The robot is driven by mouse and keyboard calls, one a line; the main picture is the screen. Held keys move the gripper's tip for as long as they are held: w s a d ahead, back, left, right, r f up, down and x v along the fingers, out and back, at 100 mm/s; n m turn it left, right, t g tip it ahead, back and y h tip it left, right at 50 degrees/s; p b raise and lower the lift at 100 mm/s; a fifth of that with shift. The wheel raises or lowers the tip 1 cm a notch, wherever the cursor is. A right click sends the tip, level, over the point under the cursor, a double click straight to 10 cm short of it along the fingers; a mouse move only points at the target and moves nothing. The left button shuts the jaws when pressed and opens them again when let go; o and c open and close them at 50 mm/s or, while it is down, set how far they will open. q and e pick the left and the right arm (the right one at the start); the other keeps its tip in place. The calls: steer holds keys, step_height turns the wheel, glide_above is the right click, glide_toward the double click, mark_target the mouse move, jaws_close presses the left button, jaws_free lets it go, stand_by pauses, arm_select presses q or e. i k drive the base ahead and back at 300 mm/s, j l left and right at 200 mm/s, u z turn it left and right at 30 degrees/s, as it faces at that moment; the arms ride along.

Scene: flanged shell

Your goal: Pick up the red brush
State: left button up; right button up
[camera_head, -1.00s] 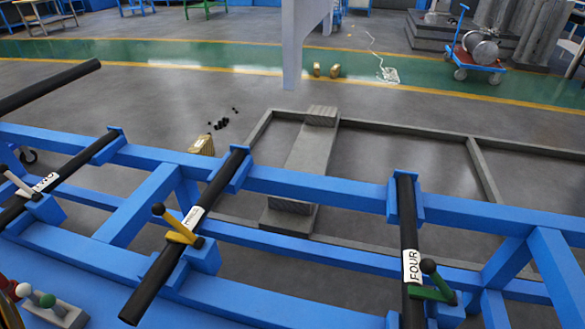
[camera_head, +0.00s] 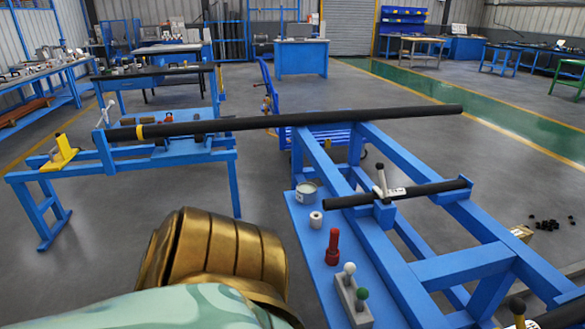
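A red upright object with a narrower top and a wider base (camera_head: 332,247) stands on the blue tabletop just right of the picture's centre. It may be the red brush, but no bristles can be made out. Neither of my grippers shows in the head view.
Near the red object on the blue top (camera_head: 308,238) stand a grey can (camera_head: 306,192), a white roll (camera_head: 316,220) and a grey block with white and green knobs (camera_head: 354,301). A long black bar (camera_head: 290,119) crosses behind. A blue frame (camera_head: 420,212) extends right.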

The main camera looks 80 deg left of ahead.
mark_target(335, 232)
steer(key=u, duration=2)
steer(key=i+j+z, duration=0.15)
steer(key=j, duration=0.15)
steer(key=i+j+z, duration=0.1)
steer(key=j, duration=0.2)
steer(key=i+j+z, duration=0.15)
steer(key=j, duration=0.2)
steer(key=i+j+z, duration=0.1)
steer(key=j, duration=0.25)
steer(key=i+j+z, duration=0.15)
steer(key=j, duration=0.2)
